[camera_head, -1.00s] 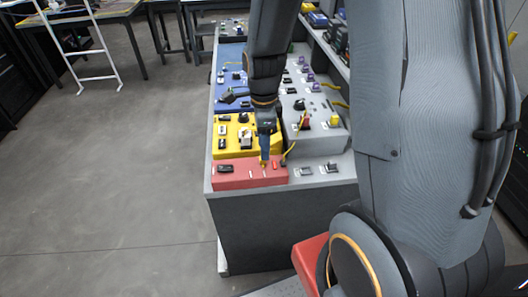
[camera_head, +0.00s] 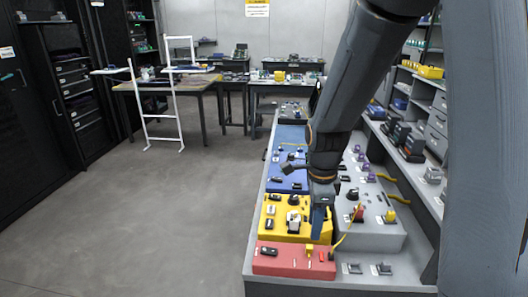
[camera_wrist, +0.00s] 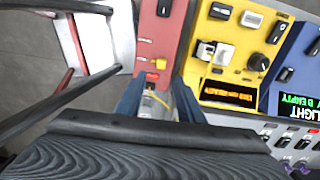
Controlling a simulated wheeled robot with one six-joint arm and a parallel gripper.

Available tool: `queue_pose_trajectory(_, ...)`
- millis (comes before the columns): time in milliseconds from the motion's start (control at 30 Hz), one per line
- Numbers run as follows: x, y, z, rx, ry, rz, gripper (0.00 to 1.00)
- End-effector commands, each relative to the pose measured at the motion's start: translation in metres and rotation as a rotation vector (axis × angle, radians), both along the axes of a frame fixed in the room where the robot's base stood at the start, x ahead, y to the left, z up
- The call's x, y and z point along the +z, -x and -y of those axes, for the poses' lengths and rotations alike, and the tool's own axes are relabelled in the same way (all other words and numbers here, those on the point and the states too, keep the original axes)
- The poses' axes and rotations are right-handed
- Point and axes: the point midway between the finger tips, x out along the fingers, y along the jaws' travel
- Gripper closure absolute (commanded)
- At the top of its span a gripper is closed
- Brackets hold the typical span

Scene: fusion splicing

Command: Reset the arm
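My arm reaches down over the bench from the top right of the head view. My gripper (camera_head: 319,224) hangs above the right part of the yellow panel, just behind the red panel. In the wrist view my gripper (camera_wrist: 157,84) shows two blue fingers set apart, with a gap between them. I see no object clamped in it. A thin yellow cable and a pale part show in the gap, and they seem to lie beyond the fingers. The red panel (camera_head: 290,263) and the yellow panel (camera_head: 282,231) are close to the fingertips, also in the wrist view.
A blue panel (camera_head: 287,180) and a grey panel (camera_head: 375,236) with knobs and yellow cables share the bench. Shelves (camera_head: 440,118) line the right side. A white ladder-like frame (camera_head: 134,105) stands by a table (camera_head: 180,84) at the back left. The floor (camera_head: 160,210) left of the bench is clear.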

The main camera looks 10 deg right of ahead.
Motion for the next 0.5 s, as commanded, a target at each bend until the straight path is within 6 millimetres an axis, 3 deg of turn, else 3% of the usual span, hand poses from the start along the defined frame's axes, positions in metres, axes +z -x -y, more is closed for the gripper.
queue_pose_trajectory(167, 0.007, 0.014, -0.002, 0.268, 0.003, 0.020, 0.66)
queue_pose_trajectory(500, 0.022, 0.052, -0.005, 1.053, 0.041, 0.069, 0.66)
